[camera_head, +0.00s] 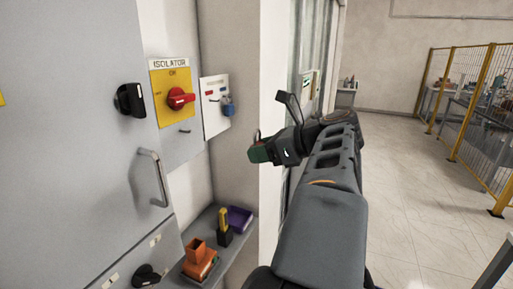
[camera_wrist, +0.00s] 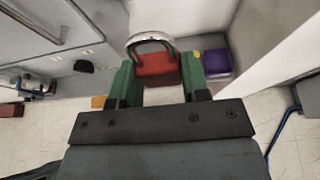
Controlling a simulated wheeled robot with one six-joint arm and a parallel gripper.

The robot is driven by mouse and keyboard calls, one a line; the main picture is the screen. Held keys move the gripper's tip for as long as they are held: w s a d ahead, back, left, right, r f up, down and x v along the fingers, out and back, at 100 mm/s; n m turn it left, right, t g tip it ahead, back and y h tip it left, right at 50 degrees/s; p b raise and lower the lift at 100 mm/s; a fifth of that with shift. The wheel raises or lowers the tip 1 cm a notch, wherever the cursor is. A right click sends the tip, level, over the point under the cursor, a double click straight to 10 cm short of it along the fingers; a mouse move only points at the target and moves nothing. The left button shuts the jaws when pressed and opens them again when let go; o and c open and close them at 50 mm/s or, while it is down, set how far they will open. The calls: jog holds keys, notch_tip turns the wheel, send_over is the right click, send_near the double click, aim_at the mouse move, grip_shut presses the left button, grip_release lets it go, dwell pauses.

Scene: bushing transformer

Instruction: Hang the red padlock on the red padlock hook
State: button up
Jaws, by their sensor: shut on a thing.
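The red padlock (camera_wrist: 156,68) is between the green fingertips of my gripper (camera_wrist: 158,84) in the wrist view, its silver shackle pointing away from the gripper. In the head view my gripper (camera_head: 262,152) is right of the white panel and a little lower, apart from it; the padlock is mostly hidden there. The white hook panel (camera_head: 214,122) is on the cabinet wall. A small red item (camera_head: 209,93), which may be the red padlock hook, shows on its upper left. A blue padlock (camera_head: 229,108) hangs on its right side.
Left of the panel are a yellow isolator plate (camera_head: 170,76) with a red knob, and a grey cabinet door with a handle (camera_head: 152,178). Below, a grey shelf (camera_head: 229,246) carries orange, black and purple holders. A white pillar (camera_head: 271,110) stands behind my gripper.

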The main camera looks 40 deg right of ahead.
jog(key=shift+s+d+p, duration=0.15)
jog(key=shift+s+d, duration=0.1)
jog(key=shift+s, duration=0.35)
jog(key=shift+s+d+p, duration=0.2)
jog(key=shift+s+d, duration=0.1)
jog(key=shift+s, duration=0.35)
jog(key=shift+s+d+p, duration=0.15)
jog(key=shift+s+d, duration=0.1)
jog(key=shift+s, duration=0.35)
